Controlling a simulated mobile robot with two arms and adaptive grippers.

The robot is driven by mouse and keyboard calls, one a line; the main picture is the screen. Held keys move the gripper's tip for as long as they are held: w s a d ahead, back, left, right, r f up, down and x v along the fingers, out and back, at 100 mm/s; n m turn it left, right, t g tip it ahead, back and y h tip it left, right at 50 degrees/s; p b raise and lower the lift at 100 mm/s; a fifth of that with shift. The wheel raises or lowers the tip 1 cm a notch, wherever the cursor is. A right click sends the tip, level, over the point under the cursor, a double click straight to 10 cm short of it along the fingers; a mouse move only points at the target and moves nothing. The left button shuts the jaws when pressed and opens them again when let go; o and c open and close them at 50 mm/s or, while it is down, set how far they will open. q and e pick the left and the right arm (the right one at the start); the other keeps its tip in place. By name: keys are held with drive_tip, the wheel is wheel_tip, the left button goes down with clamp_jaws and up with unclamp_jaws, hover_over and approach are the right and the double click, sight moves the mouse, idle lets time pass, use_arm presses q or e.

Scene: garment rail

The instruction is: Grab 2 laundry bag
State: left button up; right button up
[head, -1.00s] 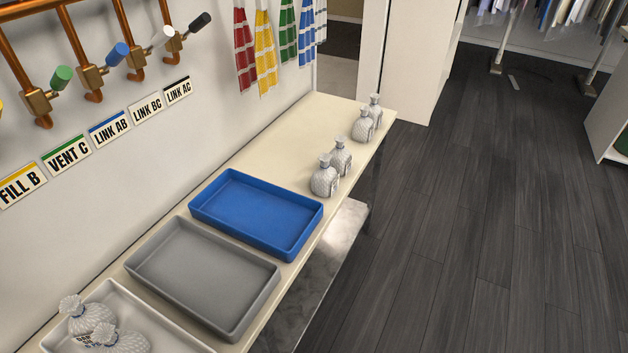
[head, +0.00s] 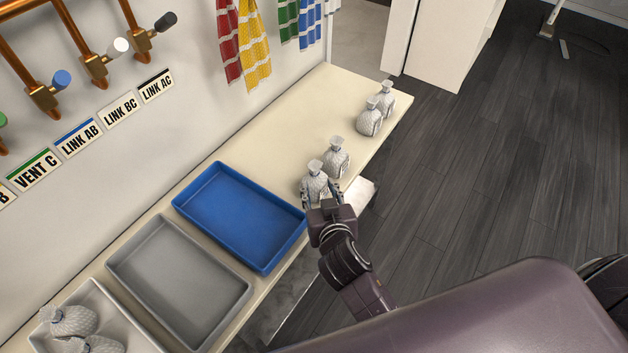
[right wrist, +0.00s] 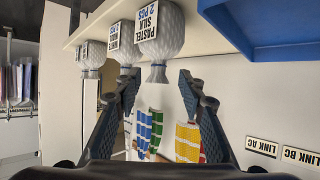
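Several white, textured laundry bags with tied necks stand along the right edge of the cream counter. The nearest of these bags (head: 316,178) is at my right gripper (head: 321,192). The gripper is open, its fingers on either side of this bag. In the right wrist view this bag (right wrist: 168,38) has a label reading "PASTEL SILK 2 PCS", and its neck is between the open fingertips (right wrist: 158,80). I cannot tell whether they touch it. A second bag (head: 336,157) stands just behind; two more, one of them here (head: 369,120), stand farther back. My left gripper is not in view.
On the counter (head: 290,125) are a blue tray (head: 186,203), a grey tray (head: 118,262) and a white tray (head: 125,318) holding bags (head: 68,320). Labelled pipe valves and striped towels (head: 256,45) are on the wall. Dark floor lies right of the counter.

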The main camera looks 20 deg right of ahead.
sight(315, 171)
drive_tip(key=w, duration=0.3)
drive_tip(key=shift+r+t, duration=0.2)
drive_tip(key=shift+t, duration=0.1)
drive_tip(key=shift+w+d+f+p, duration=0.15)
drive_tip(key=shift+w+p, duration=0.25)
drive_tip(key=shift+p, duration=0.05)
drive_tip(key=p+x, duration=0.1)
drive_tip(key=x, duration=0.3)
drive_tip(key=shift+s+d+f, duration=0.1)
drive_tip(key=shift+d+f, duration=0.05)
drive_tip(key=shift+d, duration=0.05)
drive_tip(key=shift+w+d+f, duration=0.1)
drive_tip(key=shift+w+f, duration=0.1)
drive_tip(key=shift+w, duration=0.1)
drive_tip(key=shift+c, duration=0.7)
clamp_jaws()
